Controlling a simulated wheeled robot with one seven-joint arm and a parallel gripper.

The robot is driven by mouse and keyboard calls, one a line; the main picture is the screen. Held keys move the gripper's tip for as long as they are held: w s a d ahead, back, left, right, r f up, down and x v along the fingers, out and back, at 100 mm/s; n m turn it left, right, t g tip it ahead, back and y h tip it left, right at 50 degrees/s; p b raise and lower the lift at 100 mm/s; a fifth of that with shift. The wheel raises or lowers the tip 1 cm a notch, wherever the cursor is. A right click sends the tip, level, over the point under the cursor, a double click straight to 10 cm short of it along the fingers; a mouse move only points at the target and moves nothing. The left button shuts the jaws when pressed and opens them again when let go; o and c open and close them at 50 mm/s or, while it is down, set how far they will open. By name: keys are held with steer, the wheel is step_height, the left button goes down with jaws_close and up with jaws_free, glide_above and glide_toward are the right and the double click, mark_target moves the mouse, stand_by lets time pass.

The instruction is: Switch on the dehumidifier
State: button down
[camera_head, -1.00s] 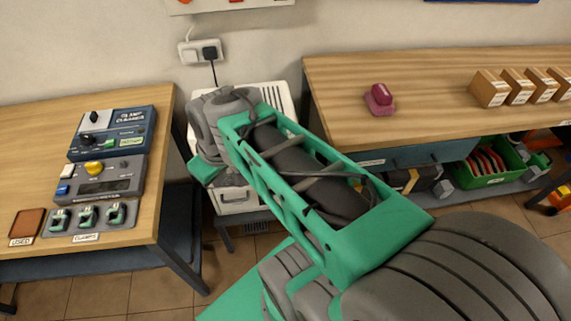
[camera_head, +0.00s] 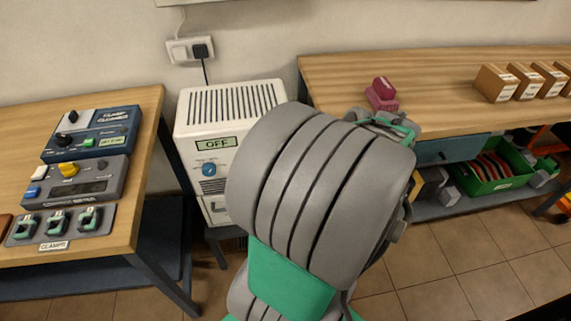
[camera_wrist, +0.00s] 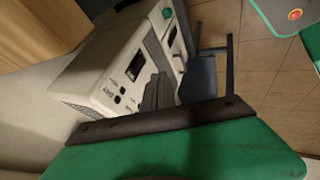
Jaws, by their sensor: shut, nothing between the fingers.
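The dehumidifier (camera_head: 235,120) is a white box with a slotted top, standing between the two benches. Its front display (camera_head: 213,143) reads OFF. My gripper (camera_wrist: 158,92) shows in the wrist view as grey fingers in front of the cabinet, shut and empty.
The left bench (camera_head: 150,110) carries control boxes (camera_head: 90,135) and several small clamps (camera_head: 57,222). The right bench (camera_head: 440,75) holds a dark red object (camera_head: 382,93) and several cartons (camera_head: 495,82). A wall socket (camera_head: 190,50) with a plug is above the dehumidifier.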

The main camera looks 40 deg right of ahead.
steer(key=w+d+f+b, duration=0.1)
steer(key=w+f, duration=0.7)
steer(key=w, duration=0.1)
steer(key=shift+d+f, duration=0.3)
steer(key=shift+d, duration=0.1)
